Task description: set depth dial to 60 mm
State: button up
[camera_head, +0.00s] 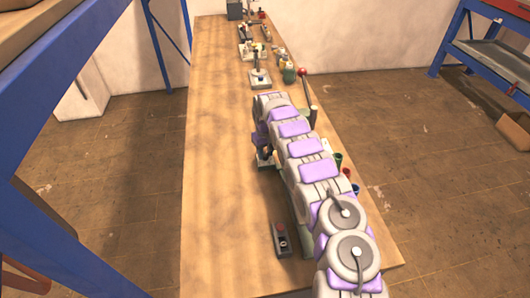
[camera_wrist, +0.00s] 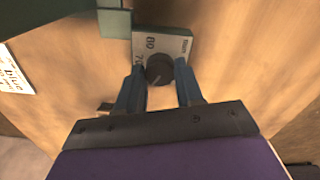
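The depth dial (camera_wrist: 160,70) is a round dark knob on a grey plate (camera_wrist: 178,44) in the wrist view. Printed numbers on the plate look like 70 and 80, but they are small and tilted. A thin light mark on the knob seems to point toward the lower left of the picture. My gripper (camera_wrist: 159,67) has one dark blue finger on each side of the knob. The fingertips are very close to its sides; I cannot tell whether they touch. In the head view my arm covers the dial, and my gripper's fingers cannot be made out.
A long wooden bench (camera_head: 225,190) runs away from me. A small dark box with a red button (camera_head: 281,240) lies near its front. A lever with a red knob (camera_head: 304,72) and several bottles stand farther back. A blue rack (camera_head: 30,110) is at left. The bench's left side is clear.

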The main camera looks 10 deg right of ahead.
aim_at(265, 154)
jog(key=o, duration=0.4)
jog(key=shift+r, duration=0.1)
jog(key=shift+w+r+p, duration=0.1)
jog(key=shift+r+p, duration=1.3)
jog(key=shift+r, duration=7.15)
